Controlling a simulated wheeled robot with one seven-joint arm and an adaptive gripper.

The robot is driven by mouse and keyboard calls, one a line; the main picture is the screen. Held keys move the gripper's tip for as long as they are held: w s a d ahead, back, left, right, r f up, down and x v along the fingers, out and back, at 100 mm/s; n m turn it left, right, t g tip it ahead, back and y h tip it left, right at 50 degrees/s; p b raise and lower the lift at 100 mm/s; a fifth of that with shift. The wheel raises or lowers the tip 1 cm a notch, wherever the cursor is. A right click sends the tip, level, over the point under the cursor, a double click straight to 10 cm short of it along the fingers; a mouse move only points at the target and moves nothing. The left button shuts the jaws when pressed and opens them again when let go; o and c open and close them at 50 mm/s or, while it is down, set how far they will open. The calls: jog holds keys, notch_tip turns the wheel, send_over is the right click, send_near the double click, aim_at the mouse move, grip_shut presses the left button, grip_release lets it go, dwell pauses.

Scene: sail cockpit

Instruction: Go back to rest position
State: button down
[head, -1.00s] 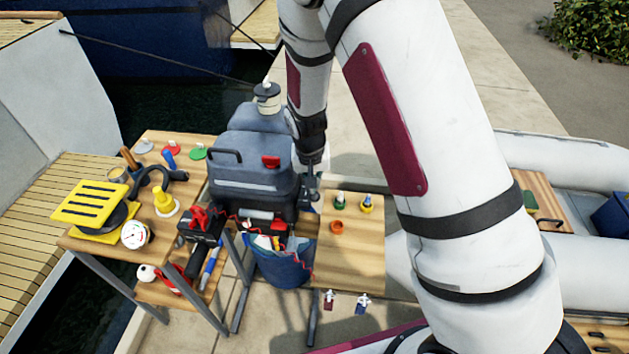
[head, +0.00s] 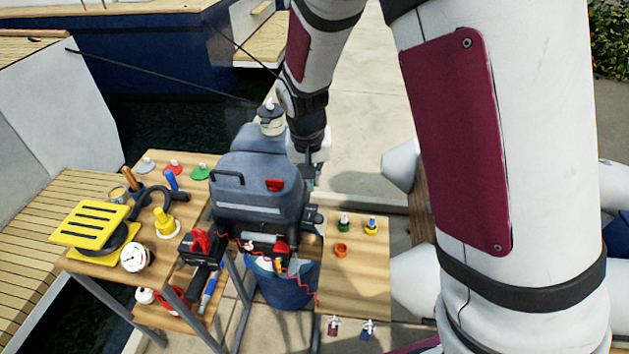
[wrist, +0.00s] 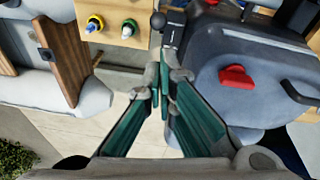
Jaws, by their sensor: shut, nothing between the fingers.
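My gripper (wrist: 164,80) shows in the wrist view with its two teal fingers together at the tips and nothing between them. In the head view my gripper (head: 312,180) hangs just right of the grey outboard motor (head: 258,185), partly hidden by my wrist. The motor also shows at the right of the wrist view (wrist: 265,75), with its red latch (wrist: 236,77). I cannot tell whether the fingers touch the motor.
A wooden shelf (head: 355,285) right of the motor holds green, yellow and orange fittings. A wooden table (head: 95,262) at left carries tools, a gauge and a yellow slatted piece. Pavement behind is clear.

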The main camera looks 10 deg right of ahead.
jog(key=shift+r, duration=0.1)
dwell(0.4)
jog(key=s+d+r+n+t, duration=0.1)
jog(key=s+d+r, duration=0.2)
jog(key=s+r, duration=0.8)
jog(key=s+d+r+n+t+y, duration=0.1)
jog(key=s+d+r+t, duration=0.1)
jog(key=s+r, duration=0.9)
jog(key=shift+s+d+r+n+t, duration=0.3)
jog(key=shift+s+d+r+n, duration=0.15)
jog(key=shift+s, duration=0.5)
